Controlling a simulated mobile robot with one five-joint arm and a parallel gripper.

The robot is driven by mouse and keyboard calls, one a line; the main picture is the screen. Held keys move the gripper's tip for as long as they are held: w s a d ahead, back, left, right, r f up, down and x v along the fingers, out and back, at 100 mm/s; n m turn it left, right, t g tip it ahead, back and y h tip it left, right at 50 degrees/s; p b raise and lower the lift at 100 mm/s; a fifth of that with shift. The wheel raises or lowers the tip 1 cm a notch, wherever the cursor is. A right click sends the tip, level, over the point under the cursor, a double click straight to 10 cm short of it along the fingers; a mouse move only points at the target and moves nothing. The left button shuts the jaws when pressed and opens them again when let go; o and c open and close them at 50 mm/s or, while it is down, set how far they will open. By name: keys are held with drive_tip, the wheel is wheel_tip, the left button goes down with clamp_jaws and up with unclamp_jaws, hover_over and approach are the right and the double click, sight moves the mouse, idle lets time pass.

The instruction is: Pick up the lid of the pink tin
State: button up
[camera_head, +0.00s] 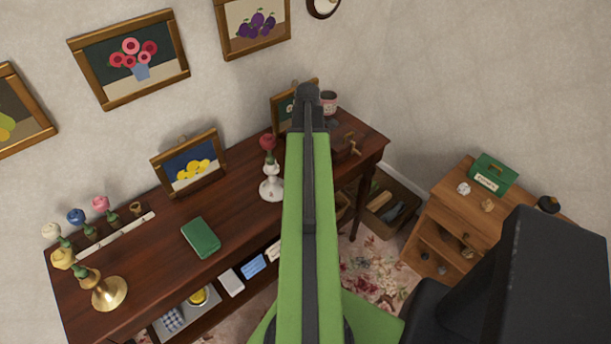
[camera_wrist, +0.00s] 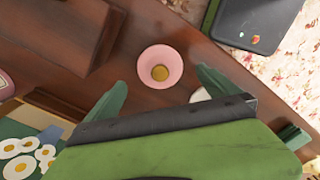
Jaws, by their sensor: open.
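In the wrist view a round pink piece with a golden knob-like centre (camera_wrist: 160,68), which looks like the tin's lid, lies on the dark wooden table. My gripper (camera_wrist: 161,80) is open and empty, its two green fingers apart on either side of the lid in the picture. I cannot tell its height above it. The pink tin (camera_head: 329,104) stands near the table's back right in the head view, with a dark top. A bit of pink shows at the left edge of the wrist view. My arm hides the lid and gripper in the head view.
A wooden crank grinder (camera_head: 345,148) stands close to the lid, and a daisy picture (camera_wrist: 22,158) is behind. A green book (camera_head: 201,237) lies farther left.

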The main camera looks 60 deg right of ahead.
wheel_tip(320, 180, down, 4)
drive_tip(key=b, duration=0.3)
drive_tip(key=shift+r, duration=0.15)
drive_tip(key=c, duration=1.4)
drive_tip(key=shift+c, duration=0.2)
drive_tip(key=shift+r+p, duration=0.6)
drive_tip(key=shift+p, duration=0.25)
wheel_tip(320, 180, up, 4)
drive_tip(key=p, duration=0.4)
drive_tip(key=s+d+r+p, duration=0.4)
drive_tip(key=s+r+p, duration=0.1)
drive_tip(key=s, duration=0.6)
drive_tip(key=shift+r+p, duration=0.35)
drive_tip(key=shift+p, duration=0.05)
